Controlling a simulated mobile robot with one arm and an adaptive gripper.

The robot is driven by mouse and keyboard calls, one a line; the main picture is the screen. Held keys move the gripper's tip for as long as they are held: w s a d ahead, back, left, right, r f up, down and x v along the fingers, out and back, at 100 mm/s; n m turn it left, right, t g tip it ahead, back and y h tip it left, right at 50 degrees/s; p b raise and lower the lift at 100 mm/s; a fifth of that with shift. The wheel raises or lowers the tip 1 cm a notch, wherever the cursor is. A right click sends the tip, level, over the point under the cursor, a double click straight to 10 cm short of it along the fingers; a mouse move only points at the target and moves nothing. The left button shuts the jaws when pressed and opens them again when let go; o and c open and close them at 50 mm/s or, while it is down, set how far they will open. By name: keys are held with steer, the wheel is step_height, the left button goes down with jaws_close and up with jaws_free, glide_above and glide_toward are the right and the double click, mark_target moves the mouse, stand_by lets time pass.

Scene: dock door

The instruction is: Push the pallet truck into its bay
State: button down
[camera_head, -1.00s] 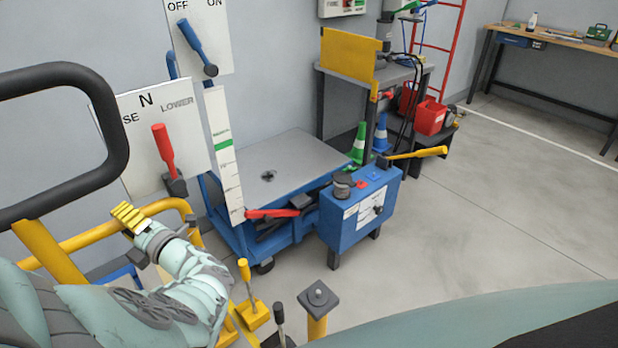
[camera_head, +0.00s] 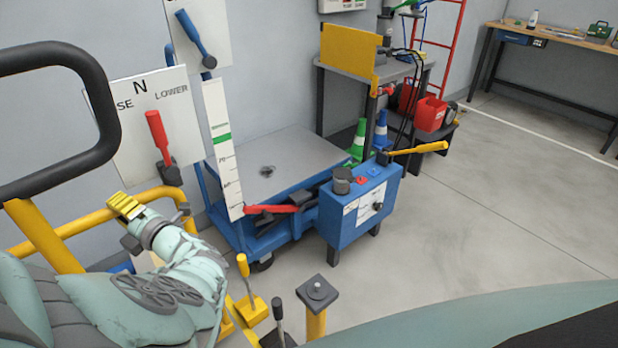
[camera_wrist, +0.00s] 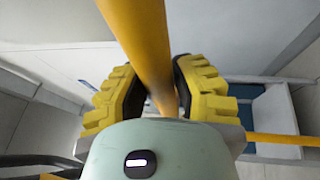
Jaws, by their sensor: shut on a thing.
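My gripper (camera_head: 126,206) has yellow ridged fingers. In the wrist view my gripper (camera_wrist: 160,92) is shut around a yellow bar (camera_wrist: 137,35), one finger on each side. In the head view the yellow bar (camera_head: 82,232) runs behind my gripper at the lower left. A black loop handle (camera_head: 100,95) on a yellow post (camera_head: 42,236) stands beside it at the left edge. The bar and loop look like the pallet truck's upper part, but its forks and wheels are hidden. I cannot pick out a marked bay.
A blue wheeled lift table (camera_head: 270,165) with a blue control box (camera_head: 360,207) stands ahead. Yellow pedals (camera_head: 250,305) and a yellow post (camera_head: 316,305) are close below. A bench (camera_head: 560,38) stands at the far right. The floor (camera_head: 490,190) at right is clear.

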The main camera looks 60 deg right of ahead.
steer(key=shift+w+d+f, duration=0.1)
steer(key=shift+w+f, duration=0.05)
steer(key=c, duration=1.1)
jaws_free()
steer(key=shift+c, duration=0.2)
steer(key=o, duration=0.4)
steer(key=shift+w, duration=0.15)
steer(key=shift+v, duration=6.05)
